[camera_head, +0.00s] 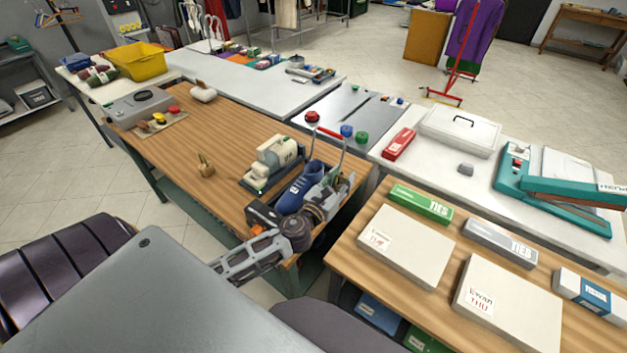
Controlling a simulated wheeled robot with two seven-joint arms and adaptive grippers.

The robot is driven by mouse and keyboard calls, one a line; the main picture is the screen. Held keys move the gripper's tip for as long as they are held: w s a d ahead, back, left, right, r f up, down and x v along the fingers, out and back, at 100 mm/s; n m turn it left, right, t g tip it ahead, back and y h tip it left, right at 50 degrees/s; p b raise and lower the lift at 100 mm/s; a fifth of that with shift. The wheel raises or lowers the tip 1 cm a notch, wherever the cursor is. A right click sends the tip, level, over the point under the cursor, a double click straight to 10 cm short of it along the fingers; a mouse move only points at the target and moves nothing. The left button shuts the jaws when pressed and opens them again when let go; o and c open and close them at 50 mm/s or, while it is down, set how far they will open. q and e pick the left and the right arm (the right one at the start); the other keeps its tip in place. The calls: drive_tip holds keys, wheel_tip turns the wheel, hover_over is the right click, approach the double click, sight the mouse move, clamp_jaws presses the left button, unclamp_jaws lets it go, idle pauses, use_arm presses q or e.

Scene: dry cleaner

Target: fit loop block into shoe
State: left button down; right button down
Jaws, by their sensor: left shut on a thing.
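The blue shoe (301,189) stands on the wooden table near its right front end, with its opening up and a pale mark on its side. My left gripper (327,194) is right beside the shoe, on its right. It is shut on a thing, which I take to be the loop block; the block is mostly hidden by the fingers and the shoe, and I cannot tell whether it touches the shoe. My right gripper is not in view.
A cream machine (274,160) stands close behind the shoe on the left. A small tan object (206,166) is on the wooden table (225,130), whose middle is mostly clear. Pale boxes (508,302) and a green box (420,203) cover the right table.

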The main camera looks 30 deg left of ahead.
use_arm(q)
drive_tip(key=w+a+r+p, duration=0.1)
drive_tip(key=w+a+r, duration=0.5)
drive_tip(key=a+r, duration=0.2)
drive_tip(key=w+a+f, duration=0.3)
drive_tip(key=a+f, duration=0.1)
drive_tip(key=a, duration=0.3)
drive_tip(key=shift+w+a+f+p, duration=0.15)
drive_tip(key=shift+a+p, duration=0.1)
drive_tip(key=shift+p, duration=0.05)
wheel_tip(320, 180, down, 6)
drive_tip(key=b, duration=0.2)
drive_tip(key=shift+f+b, duration=0.15)
drive_tip(key=shift+b, duration=0.2)
idle(0.4)
